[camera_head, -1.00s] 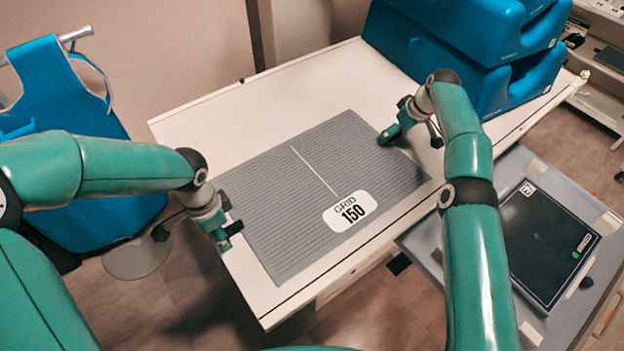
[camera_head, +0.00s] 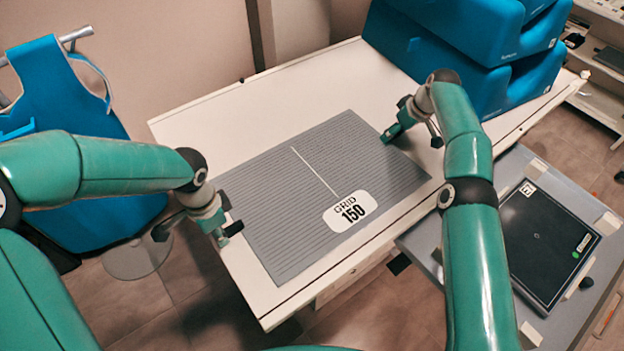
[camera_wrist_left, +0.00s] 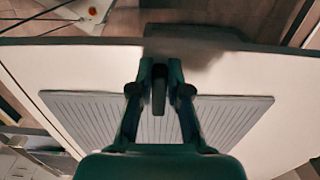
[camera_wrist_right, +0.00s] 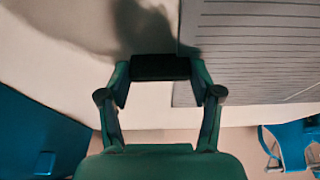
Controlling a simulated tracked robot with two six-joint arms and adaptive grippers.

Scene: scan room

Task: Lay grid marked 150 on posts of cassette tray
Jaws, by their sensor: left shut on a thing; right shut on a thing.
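The grey ribbed grid (camera_head: 290,215), with a white label reading GRID 150, lies flat over the white table; I cannot tell if any gap is under it. My left gripper (camera_head: 230,230) is at its left edge, shut on a dark grip there; the fingers also show in the left wrist view (camera_wrist_left: 160,72). My right gripper (camera_head: 390,135) is at its far right edge, shut on a dark block-like grip (camera_wrist_right: 160,67). The grey cassette tray (camera_head: 430,245) stands lower right, with a black cassette (camera_head: 535,240) and pale posts (camera_head: 607,222) around it. My right arm covers part of it.
The white table (camera_head: 200,125) has clear space behind the grid. Blue foam blocks (camera_head: 430,50) are stacked at its back right. A blue apron (camera_head: 60,90) hangs on a stand at left. Shelves (camera_head: 600,100) stand at far right.

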